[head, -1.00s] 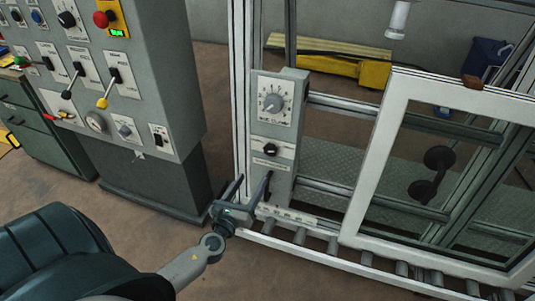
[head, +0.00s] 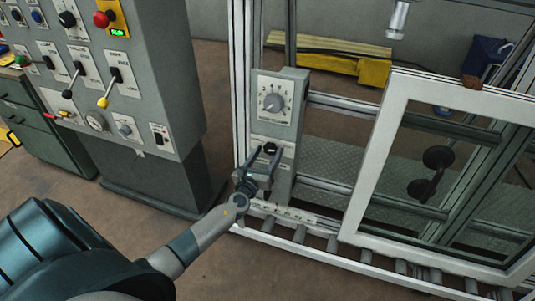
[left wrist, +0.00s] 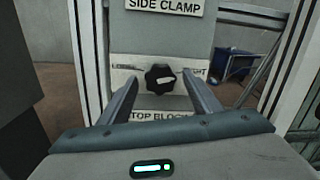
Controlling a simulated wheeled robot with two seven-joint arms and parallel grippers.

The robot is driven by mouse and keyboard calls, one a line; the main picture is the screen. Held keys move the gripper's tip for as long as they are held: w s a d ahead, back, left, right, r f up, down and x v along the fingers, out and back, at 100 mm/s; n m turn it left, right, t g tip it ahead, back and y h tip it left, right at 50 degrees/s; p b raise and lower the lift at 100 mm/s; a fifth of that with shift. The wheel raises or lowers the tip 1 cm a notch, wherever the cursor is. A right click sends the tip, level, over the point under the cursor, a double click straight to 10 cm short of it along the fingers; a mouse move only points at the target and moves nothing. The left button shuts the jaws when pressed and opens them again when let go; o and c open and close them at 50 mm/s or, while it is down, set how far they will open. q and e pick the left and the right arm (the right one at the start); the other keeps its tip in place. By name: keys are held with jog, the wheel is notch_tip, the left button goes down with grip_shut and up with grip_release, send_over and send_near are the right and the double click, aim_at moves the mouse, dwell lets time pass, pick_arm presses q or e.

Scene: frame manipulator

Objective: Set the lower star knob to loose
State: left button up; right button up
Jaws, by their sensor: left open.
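A black star knob (head: 270,149) sits on the grey post, under a round dial. In the left wrist view the knob (left wrist: 160,78) has a short white mark, which lies nearly level and tilts up to the right. Its plate has lettering at both ends, the right end reading "GHT". A "SIDE CLAMP" label is above and a "TOP BLOCK" label below. My left gripper (head: 267,157) is open and empty, its fingers pointing at the knob. In the wrist view the knob appears between the fingertips (left wrist: 160,82); contact cannot be told. The post below the knob is partly hidden by the gripper.
The round dial (head: 272,102) is above the knob. A white window frame (head: 372,165) stands to the right over rollers (head: 299,234). A grey control cabinet (head: 150,100) with levers and buttons stands at the left. Floor is clear between cabinet and post.

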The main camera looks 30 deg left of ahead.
pick_arm(q)
jog(key=shift+w, duration=0.15)
jog(key=c, duration=1)
jog(key=shift+c, duration=0.2)
